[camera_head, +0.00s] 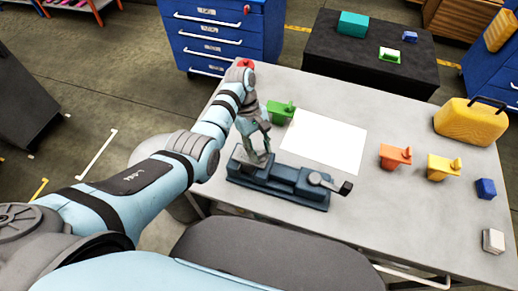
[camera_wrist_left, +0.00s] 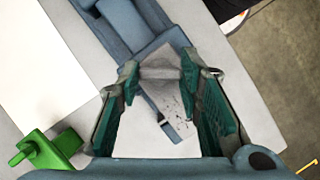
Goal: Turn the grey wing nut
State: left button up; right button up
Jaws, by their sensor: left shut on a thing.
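The blue-grey jig (camera_head: 280,184) lies along the near left part of the table, with a grey lever with a dark end at its right. My left gripper (camera_head: 258,157) reaches down onto the jig's left end. In the left wrist view its green-padded fingertips (camera_wrist_left: 160,74) are shut on the two sides of a grey bar, the grey wing nut (camera_wrist_left: 160,73). It sits across the pale end of the jig (camera_wrist_left: 130,25). The fingers mostly hide the wing nut in the head view. My right gripper is not in view.
A white sheet (camera_head: 323,141) lies behind the jig, with a green block (camera_head: 280,112) left of it. Orange (camera_head: 394,157) and yellow (camera_head: 443,167) blocks, a yellow case (camera_head: 470,125), a blue cube (camera_head: 486,188) and a white block (camera_head: 493,241) stand at the right.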

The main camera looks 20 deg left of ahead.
pick_arm(q)
jog(key=m+b, duration=0.1)
jog(key=m, duration=0.1)
jog(key=shift+d+f+m+g+y, duration=0.1)
jog(key=shift+m+g+y, duration=0.3)
jog(key=m+y+b, duration=0.1)
jog(key=m+b, duration=0.1)
jog(key=m, duration=0.1)
jog(key=shift+w+d+m+b, duration=0.1)
jog(key=shift+m+b, duration=0.2)
jog(key=m+y+b, duration=0.1)
jog(key=m+y, duration=0.1)
jog(key=m, duration=0.2)
jog(key=shift+g+b, duration=0.4)
jog(key=shift+d+m, duration=0.1)
jog(key=shift+m, duration=0.2)
jog(key=o, duration=1.2)
jog(key=shift+c, duration=0.2)
